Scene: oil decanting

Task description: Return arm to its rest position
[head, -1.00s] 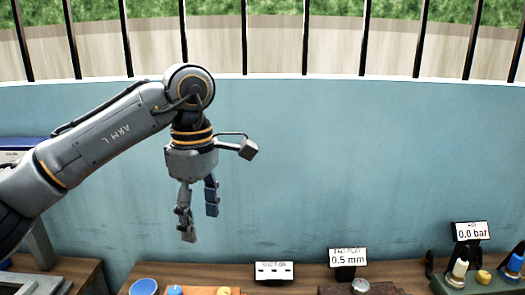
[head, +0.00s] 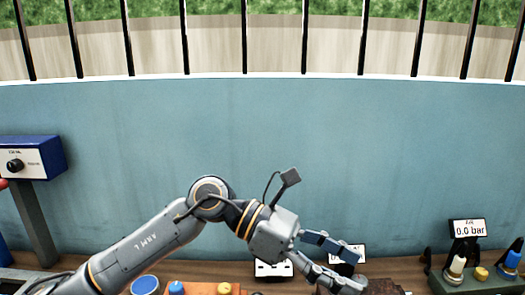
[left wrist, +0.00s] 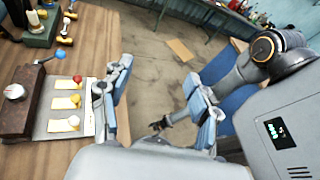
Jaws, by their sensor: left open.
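My left arm reaches in from the lower left in the head view. Its gripper (head: 350,268) is tilted down to the right, over the back of the wooden bench (head: 415,270), in front of a small sign. The two fingers are apart with nothing between them. In the left wrist view the open left gripper (left wrist: 158,75) has floor behind its fingers and the bench to its left. Another grey arm, apparently my right, shows there; its dark gripper (left wrist: 162,123) is small and partly hidden, so its opening is unclear.
A 0.0 bar display (head: 467,228) stands at the right by a green block with fittings. A blue box on a post (head: 30,158) stands at left. In the wrist view a tray (left wrist: 55,128) with coloured knobs lies on the bench. The blue wall area above is clear.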

